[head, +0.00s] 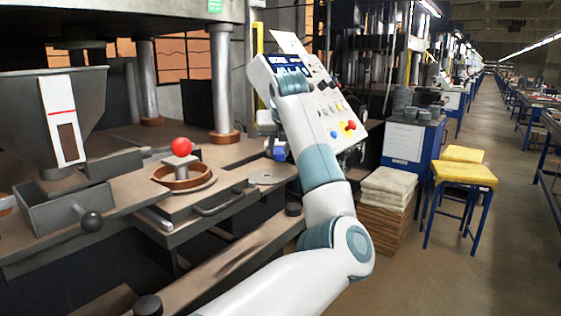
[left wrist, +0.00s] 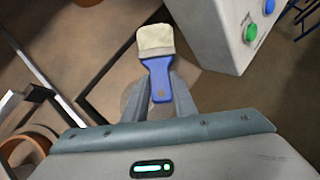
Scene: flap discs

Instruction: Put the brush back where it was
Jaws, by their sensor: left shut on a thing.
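The brush has a blue handle (left wrist: 159,76) and pale cream bristles (left wrist: 156,38) in the left wrist view. My left gripper (left wrist: 161,88) is shut on the handle, one finger on each side, with the bristles pointing away from the palm. In the head view the brush shows as a small blue patch (head: 280,153) below my left wrist, above the right end of the press table; my arm partly hides it. A grey disc (head: 272,176) lies on the table just below it. My right gripper is not in view.
A sloped control panel (head: 335,125) with coloured buttons stands close on the right. An open metal box (head: 62,215) with a black knob is at the left.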

